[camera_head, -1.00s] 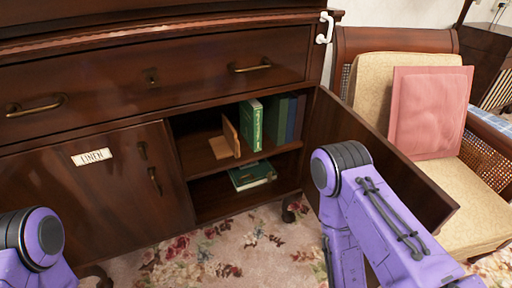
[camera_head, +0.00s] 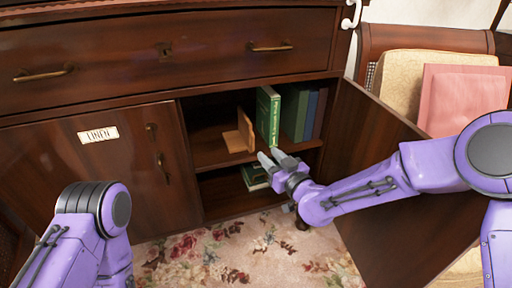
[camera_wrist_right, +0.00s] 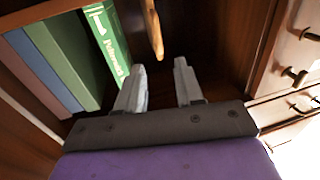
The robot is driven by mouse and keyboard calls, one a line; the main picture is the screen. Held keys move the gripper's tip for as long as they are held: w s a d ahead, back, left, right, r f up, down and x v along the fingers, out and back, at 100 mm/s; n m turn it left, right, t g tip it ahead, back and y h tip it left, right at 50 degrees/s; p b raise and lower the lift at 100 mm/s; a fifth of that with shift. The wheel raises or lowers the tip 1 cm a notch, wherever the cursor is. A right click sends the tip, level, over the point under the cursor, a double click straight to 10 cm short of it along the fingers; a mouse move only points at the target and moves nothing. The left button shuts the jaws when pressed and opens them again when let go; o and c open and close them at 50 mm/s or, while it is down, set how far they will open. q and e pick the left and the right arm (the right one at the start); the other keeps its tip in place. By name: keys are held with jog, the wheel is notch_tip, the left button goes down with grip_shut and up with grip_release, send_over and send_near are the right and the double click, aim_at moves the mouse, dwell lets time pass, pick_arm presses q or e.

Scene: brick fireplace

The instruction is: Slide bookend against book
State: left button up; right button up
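The wooden bookend (camera_head: 240,134) stands on the upper shelf inside the open cabinet, to the left of the books. A green book (camera_head: 268,114) with a white-marked spine stands upright to its right, with a gap between them. My right gripper (camera_head: 270,157) is in front of the shelf opening, its fingers pointing in, apart and empty. In the right wrist view the fingers (camera_wrist_right: 159,88) are spread, with the green book (camera_wrist_right: 108,42) ahead to the left and the bookend (camera_wrist_right: 152,28) ahead near the middle. My left gripper is out of view; only my left arm shows.
Darker upright books (camera_head: 304,112) stand right of the green book. Another green book (camera_head: 255,176) lies on the lower shelf. The open cabinet door (camera_head: 365,150) stands right, behind my right arm. A chair with a pink cushion (camera_head: 462,98) is farther right.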

jog(key=b+x, duration=0.1)
jog(key=x, duration=0.7)
jog(key=shift+w+a+f+b, duration=0.2)
jog(key=shift+w+b, duration=0.15)
jog(key=shift+b, duration=0.05)
jog(key=shift+c, duration=0.3)
grip_shut()
dwell(0.5)
